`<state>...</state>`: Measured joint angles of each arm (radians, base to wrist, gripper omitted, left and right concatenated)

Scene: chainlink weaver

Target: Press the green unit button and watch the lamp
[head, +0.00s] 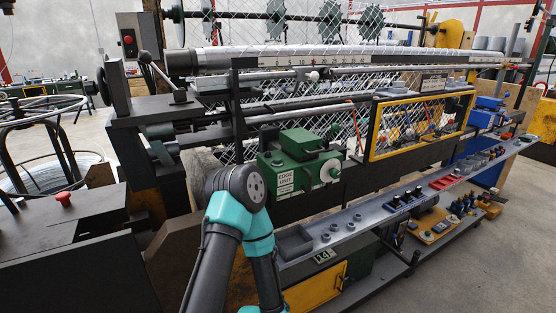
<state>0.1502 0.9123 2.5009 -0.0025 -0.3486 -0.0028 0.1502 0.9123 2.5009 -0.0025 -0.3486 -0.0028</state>
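The green edge unit (302,150) is a boxy green housing labelled "EDGE UNIT" (286,182), mounted at the front of the mesh-weaving machine. A pale round knob or disc (333,172) sits on its right side. A small green round part (335,127) shows just above its upper right; I cannot tell whether it is the button or a lamp. No lit lamp can be made out on the unit. One of my arms, black and teal, rises in front of the unit's lower left. Neither gripper shows.
A grey shelf (352,222) with small parts and trays runs along the front to the right. A yellow-framed guard (418,122) stands right of the unit. A red mushroom button (63,199) is on a dark cabinet at left. Open floor lies at lower right.

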